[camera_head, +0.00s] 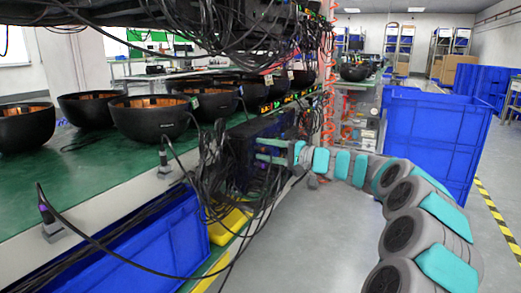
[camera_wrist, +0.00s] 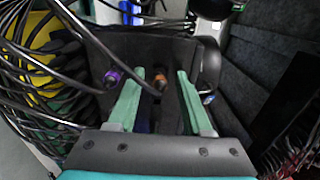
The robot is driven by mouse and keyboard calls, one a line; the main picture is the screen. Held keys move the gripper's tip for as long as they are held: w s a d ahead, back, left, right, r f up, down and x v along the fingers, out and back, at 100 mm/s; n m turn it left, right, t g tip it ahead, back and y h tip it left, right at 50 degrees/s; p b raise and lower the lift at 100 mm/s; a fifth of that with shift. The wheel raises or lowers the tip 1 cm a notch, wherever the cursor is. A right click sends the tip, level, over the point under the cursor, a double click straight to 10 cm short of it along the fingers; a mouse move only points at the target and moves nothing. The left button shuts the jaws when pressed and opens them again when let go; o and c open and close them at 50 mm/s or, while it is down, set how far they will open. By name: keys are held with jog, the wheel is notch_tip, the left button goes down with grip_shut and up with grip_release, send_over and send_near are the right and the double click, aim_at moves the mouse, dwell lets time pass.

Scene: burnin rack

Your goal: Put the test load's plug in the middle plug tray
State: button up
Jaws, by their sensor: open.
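My gripper (camera_head: 268,151) reaches into the cables at the black box (camera_head: 240,140) by the bench edge. In the wrist view my gripper (camera_wrist: 158,98) is open, its two green fingers apart. An orange-ringed plug (camera_wrist: 160,82) on a black cable shows between the fingers, nearer the left one; I cannot tell if they touch. A purple-ringed plug (camera_wrist: 112,77) is left of the fingers, and a blue-ringed one (camera_wrist: 208,98) is right of them. Grey plug trays at the bench edge, one at front left (camera_head: 52,231) and one farther along (camera_head: 165,173), each hold an upright plug. Cables hide the edge beyond.
Black bowls (camera_head: 148,118) with orange insides stand on the green bench (camera_head: 90,158). Loose black cables hang around my gripper. A blue crate (camera_head: 165,240) and yellow bins (camera_head: 228,222) sit below the bench. A tall blue crate (camera_head: 430,130) stands right; the floor between is clear.

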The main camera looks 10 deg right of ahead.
dwell(0.5)
grip_shut()
dwell(0.8)
dwell(0.5)
jog(key=shift+b+v, duration=0.45)
jog(key=shift+v, duration=2.5)
